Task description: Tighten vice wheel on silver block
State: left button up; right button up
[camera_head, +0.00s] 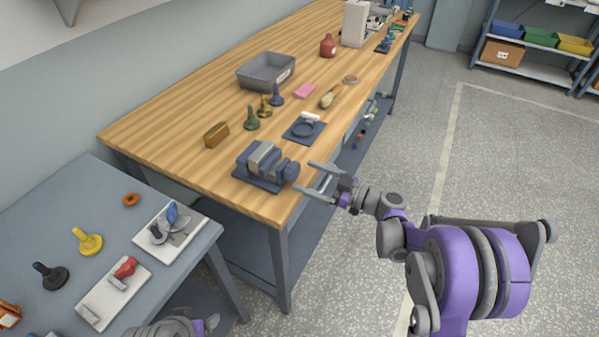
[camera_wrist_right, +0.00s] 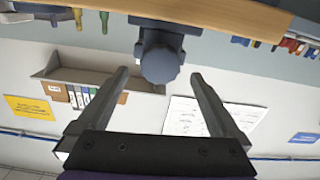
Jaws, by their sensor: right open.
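The dark blue-grey vice (camera_head: 250,180) stands on the front corner of the wooden bench. The silver block (camera_head: 263,156) sits upright between its jaws; I cannot tell how tightly it is held. The vice wheel (camera_head: 291,170) is on the vice's right end, facing my right gripper (camera_head: 303,176). That gripper is open and empty, its fingertips just short of the wheel. In the right wrist view, the wheel (camera_wrist_right: 160,65) shows centred between the two open fingers, near their tips and apart from both. My left gripper does not show.
A lower grey table (camera_head: 60,215) with holders stands at left. Open floor lies right of the bench.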

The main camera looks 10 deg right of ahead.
aim_at(297, 172)
jog(key=shift+x, duration=1.7)
jog(key=c, duration=1.3)
jog(key=shift+c, duration=0.2)
